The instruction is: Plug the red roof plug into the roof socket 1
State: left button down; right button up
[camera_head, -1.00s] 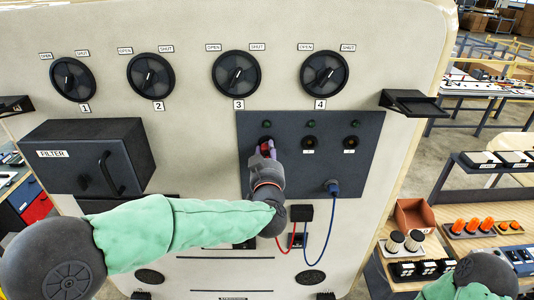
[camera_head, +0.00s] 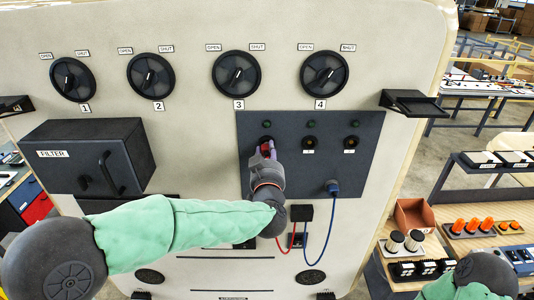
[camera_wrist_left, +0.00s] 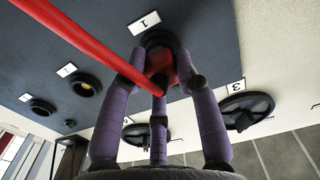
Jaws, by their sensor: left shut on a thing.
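My left gripper (camera_head: 266,150) is at the left socket of the dark panel (camera_head: 374,122). In the left wrist view its purple fingers (camera_wrist_left: 160,78) are closed around the red roof plug (camera_wrist_left: 157,64), with the red cable (camera_wrist_left: 85,42) trailing to the upper left. The plug's front is at the dark ring of roof socket 1 (camera_wrist_left: 158,38), beside the label "1". I cannot tell how deep it sits. In the head view the gripper mostly hides this socket and the plug. My right gripper is outside the frames; only part of its arm shows at lower right.
Two more sockets, the middle one (camera_head: 308,142) and the right one (camera_head: 350,142), are uncovered. A blue plug (camera_head: 333,187) sits low on the panel, its cable running to a black box (camera_head: 299,213). The filter box (camera_head: 78,160) stands out at left. Valve knobs (camera_head: 235,73) line the top.

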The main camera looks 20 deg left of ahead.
pick_arm(q)
jog(key=shift+w+a, duration=0.15)
jog(key=shift+w, duration=0.35)
dwell(0.4)
jog(key=c, duration=0.8)
grip_release()
jog(key=shift+c, duration=0.2)
jog(key=shift+s, duration=0.1)
jog(key=v, duration=1.2)
jog(key=o, duration=0.8)
jog(key=shift+o, duration=0.2)
